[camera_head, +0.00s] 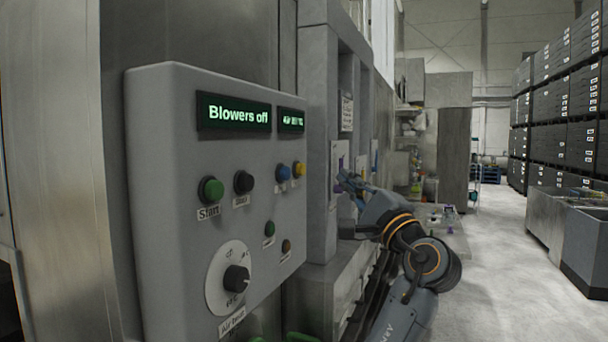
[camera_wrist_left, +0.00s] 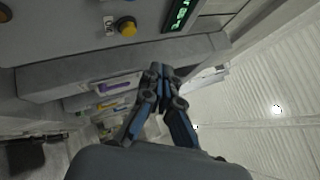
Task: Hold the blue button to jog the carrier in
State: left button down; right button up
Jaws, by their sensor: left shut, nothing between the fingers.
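The blue button (camera_head: 283,172) sits on the sloped front of a grey control panel (camera_head: 165,200), just left of a yellow button (camera_head: 299,170). Its label below is too small to read. My left gripper (camera_head: 343,181) is to the right of the panel, apart from the blue button, with its fingers shut and empty. In the left wrist view the shut fingertips (camera_wrist_left: 161,70) point at the panel's side edge, and the yellow button (camera_wrist_left: 127,27) shows beyond them. I cannot make out the blue button there. My right gripper is not in view.
The panel display (camera_head: 233,115) reads "Blowers off". A green start button (camera_head: 211,190), a black button (camera_head: 243,183), two small buttons and a dial (camera_head: 236,279) share the panel. Stacked dark crates (camera_head: 560,100) stand at the right. The aisle floor (camera_head: 500,265) is clear.

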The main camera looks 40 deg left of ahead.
aim_at(286, 173)
pick_arm(q)
jog(key=shift+s+r, duration=0.15)
jog(key=shift+s, duration=0.05)
jog(key=shift+a, duration=0.15)
jog(key=s+a, duration=0.2)
jog(key=a, duration=0.6)
jog(key=shift+a, duration=0.2)
dwell(1.4)
jog(key=shift+s+a, duration=0.1)
jog(key=shift+a, duration=0.3)
